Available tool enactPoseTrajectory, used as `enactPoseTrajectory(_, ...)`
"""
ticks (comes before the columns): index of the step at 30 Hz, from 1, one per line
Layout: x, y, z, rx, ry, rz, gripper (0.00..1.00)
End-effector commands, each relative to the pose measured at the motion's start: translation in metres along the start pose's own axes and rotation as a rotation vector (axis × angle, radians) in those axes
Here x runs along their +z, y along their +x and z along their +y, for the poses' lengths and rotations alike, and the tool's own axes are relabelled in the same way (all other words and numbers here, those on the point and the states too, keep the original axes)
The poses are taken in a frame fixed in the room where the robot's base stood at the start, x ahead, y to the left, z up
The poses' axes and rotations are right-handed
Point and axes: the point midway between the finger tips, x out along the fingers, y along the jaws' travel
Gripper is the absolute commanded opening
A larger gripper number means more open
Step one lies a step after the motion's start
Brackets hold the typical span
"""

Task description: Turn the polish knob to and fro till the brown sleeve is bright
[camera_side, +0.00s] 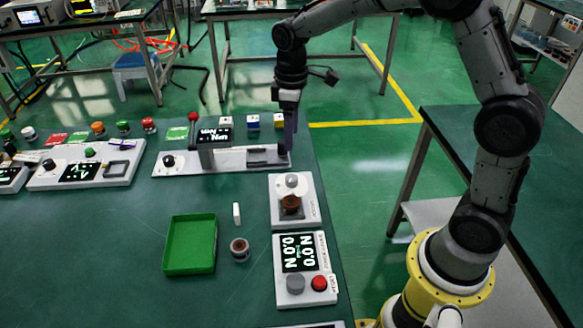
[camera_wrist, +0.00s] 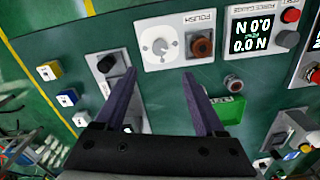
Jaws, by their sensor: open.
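The polish unit is a white panel (camera_side: 308,214) at the right of the bench. Its pale polish knob (camera_side: 292,181) also shows in the wrist view (camera_wrist: 160,46), with a small mark on its face. The brown sleeve (camera_side: 290,203) sits on the same panel beside the knob; in the wrist view the sleeve (camera_wrist: 202,46) looks dull reddish brown. My gripper (camera_wrist: 160,76) is open and empty, its two purple fingers apart. In the side view it points down behind the polish panel, near the right end of a long white fixture. It is apart from the knob.
The long fixture (camera_side: 180,160) has a black-screened post and a red-balled lever. A force gauge (camera_side: 300,268) stands in front of the polish panel. A green tray (camera_side: 167,245), a white block (camera_side: 237,213) and a ringed cylinder (camera_side: 239,249) lie left. Bench is clear front left.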

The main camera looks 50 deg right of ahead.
Motion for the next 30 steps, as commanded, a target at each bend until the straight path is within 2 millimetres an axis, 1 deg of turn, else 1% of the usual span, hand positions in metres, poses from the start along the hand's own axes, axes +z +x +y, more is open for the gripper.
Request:
enactPoseTrajectory(5,0.0,0.015,0.0,-0.002,-0.019,-0.003,0.72)
enactPoseTrajectory(8,0.001,0.032,-0.001,-0.003,-0.018,-0.005,0.72)
enactPoseTrajectory(15,0.001,0.08,-0.001,-0.003,-0.016,-0.005,0.72)
enactPoseTrajectory(21,0.001,0.114,-0.001,-0.002,-0.016,-0.004,0.72)
enactPoseTrajectory(25,0.0,0.129,0.0,-0.001,-0.015,-0.002,0.72)
enactPoseTrajectory(30,0.0,0.137,0.0,0.0,-0.015,0.0,0.72)
